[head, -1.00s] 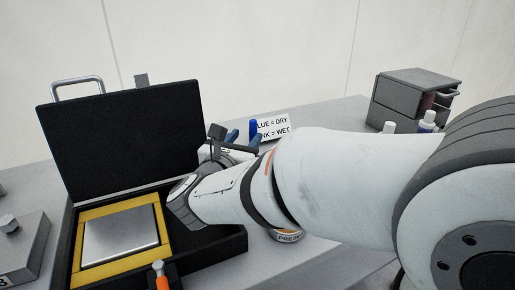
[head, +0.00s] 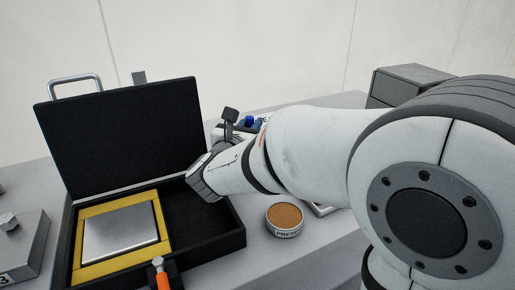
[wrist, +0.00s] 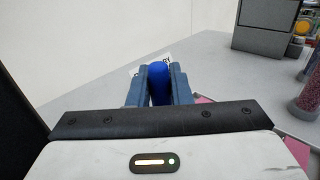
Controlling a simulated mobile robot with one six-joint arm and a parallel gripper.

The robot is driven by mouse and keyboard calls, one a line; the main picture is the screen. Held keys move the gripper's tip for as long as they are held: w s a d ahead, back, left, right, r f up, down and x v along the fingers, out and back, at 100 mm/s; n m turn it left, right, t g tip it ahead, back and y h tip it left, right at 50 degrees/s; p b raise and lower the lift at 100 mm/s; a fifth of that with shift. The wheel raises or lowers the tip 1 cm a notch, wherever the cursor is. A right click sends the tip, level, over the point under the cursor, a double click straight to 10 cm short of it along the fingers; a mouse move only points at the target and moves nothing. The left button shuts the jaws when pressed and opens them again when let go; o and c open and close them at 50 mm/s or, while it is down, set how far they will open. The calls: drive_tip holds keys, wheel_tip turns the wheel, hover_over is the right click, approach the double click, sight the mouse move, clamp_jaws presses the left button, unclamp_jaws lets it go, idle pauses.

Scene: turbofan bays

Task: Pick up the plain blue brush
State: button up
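The plain blue brush (wrist: 158,82) shows in the wrist view as a rounded blue shape between the two blue-grey fingers of my gripper (wrist: 160,88). The fingers flank it closely on both sides, and I see no clear gap. Its lower part is hidden by the gripper. In the head view only a small piece of the blue brush (head: 249,121) shows at my gripper (head: 246,126), beyond the arm. My arm hides the rest.
An open black case (head: 222,240) with a metal plate in a yellow frame stands left. A round tin (head: 284,219) stands near the arm. A grey drawer cabinet (wrist: 266,28) and a pink-filled bottle (wrist: 306,100) are right. A white sign (wrist: 136,71) is behind the brush.

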clamp_jaws()
drive_tip(key=shift+r, duration=0.1)
